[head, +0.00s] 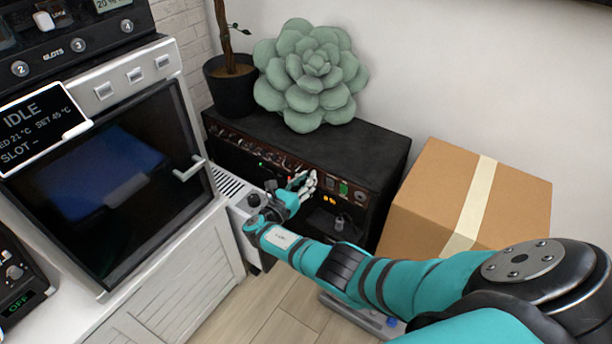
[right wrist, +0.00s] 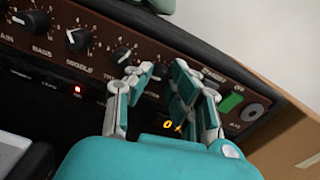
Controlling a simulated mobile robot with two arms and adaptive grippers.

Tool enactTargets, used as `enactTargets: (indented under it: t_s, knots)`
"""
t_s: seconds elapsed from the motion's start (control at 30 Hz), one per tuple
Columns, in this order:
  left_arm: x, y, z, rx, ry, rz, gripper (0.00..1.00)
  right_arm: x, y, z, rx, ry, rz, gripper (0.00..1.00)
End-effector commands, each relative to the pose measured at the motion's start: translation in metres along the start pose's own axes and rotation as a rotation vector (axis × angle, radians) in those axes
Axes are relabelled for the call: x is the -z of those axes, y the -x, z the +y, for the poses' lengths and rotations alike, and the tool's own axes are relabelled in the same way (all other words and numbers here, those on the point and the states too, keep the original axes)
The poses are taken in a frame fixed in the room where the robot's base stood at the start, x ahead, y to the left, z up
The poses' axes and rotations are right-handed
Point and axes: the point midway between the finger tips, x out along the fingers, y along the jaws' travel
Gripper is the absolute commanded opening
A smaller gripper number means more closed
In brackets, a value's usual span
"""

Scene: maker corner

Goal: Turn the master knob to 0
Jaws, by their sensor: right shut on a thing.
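The black amplifier (head: 380,155) stands against the wall with a brown control panel (right wrist: 95,60) along its front. My right gripper (head: 303,184) reaches the right half of this panel. In the right wrist view my right gripper (right wrist: 160,90) has its fingers closed around a knob to the right of the treble knob (right wrist: 121,56). The fingers mostly hide that knob, its pointer and its label; its place in the row fits the master knob. My left gripper is not in view.
A bass knob (right wrist: 34,22), a middle knob (right wrist: 79,40) and a green switch (right wrist: 231,102) flank the held knob. A succulent cushion (head: 310,75) and a potted plant (head: 232,85) sit on the amplifier. A cardboard box (head: 425,200) stands right, an oven-like machine (head: 110,190) left.

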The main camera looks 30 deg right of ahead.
Motion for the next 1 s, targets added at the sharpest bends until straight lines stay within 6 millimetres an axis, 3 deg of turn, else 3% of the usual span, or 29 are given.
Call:
enactTargets:
  t_s: [0.1,0.6,1.0]
  knots:
    - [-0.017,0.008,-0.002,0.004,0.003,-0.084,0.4,-0.001,-0.001,-0.001,0.003,0.114,0.001,0.0]
    - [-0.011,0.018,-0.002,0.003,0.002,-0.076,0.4,0.0,-0.001,-0.001,0.003,0.579,0.002,0.0]
    - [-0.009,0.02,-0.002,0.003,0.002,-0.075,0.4,0.001,-0.001,-0.001,0.004,0.832,0.002,0.0]
